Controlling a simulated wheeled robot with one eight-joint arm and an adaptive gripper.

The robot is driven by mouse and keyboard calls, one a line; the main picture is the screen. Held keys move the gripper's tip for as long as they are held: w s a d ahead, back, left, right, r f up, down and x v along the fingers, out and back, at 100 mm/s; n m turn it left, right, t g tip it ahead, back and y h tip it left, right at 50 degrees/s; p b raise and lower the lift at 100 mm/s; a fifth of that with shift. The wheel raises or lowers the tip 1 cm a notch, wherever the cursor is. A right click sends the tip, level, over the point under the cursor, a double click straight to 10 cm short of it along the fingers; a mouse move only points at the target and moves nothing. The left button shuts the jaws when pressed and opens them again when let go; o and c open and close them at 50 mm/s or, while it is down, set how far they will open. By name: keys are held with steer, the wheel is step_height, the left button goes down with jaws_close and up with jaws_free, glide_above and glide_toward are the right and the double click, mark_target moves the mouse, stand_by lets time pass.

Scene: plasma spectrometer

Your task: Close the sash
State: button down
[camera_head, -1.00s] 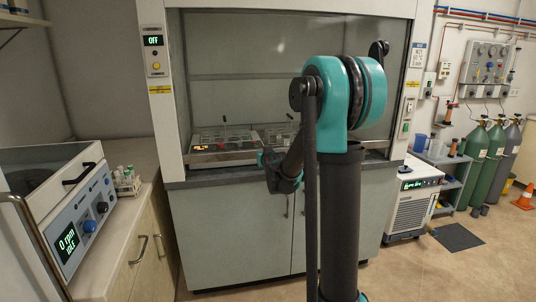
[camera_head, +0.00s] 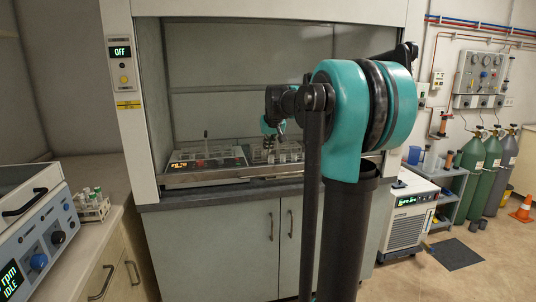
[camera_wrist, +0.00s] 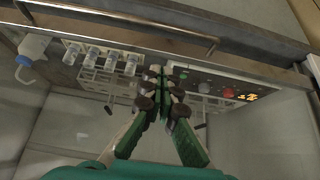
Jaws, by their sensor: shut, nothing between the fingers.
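The fume hood (camera_head: 132,120) stands ahead with its front opening between white posts. I cannot make out the sash's lower edge or handle in the head view, so its exact height is unclear. My gripper (camera_head: 281,135) is small and partly covered by my arm, at the hood opening above the instruments. In the wrist view my gripper (camera_wrist: 160,92) has its dark fingertips together, with nothing between them. A metal bar (camera_wrist: 130,20) on brackets runs across the top of the wrist view, apart from the fingertips; I cannot tell whether it belongs to the sash.
Inside the hood are a lit instrument (camera_head: 205,165) and racks of vials (camera_wrist: 104,58). My arm hides the hood's right side. A centrifuge (camera_head: 35,235) and tube rack (camera_head: 92,207) are on the left bench. A chiller (camera_head: 408,215) stands right, near gas cylinders (camera_head: 470,170).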

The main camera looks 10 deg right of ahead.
glide_toward(266, 168)
steer(key=shift+w+a+f, duration=0.25)
steer(key=shift+a+f, duration=0.4)
steer(key=shift+f, duration=0.05)
steer(key=shift+s+f, duration=0.2)
steer(key=shift+f, duration=0.8)
steer(key=shift+s+f, duration=0.2)
steer(key=shift+f, duration=0.8)
step_height(266, 168, down, 6)
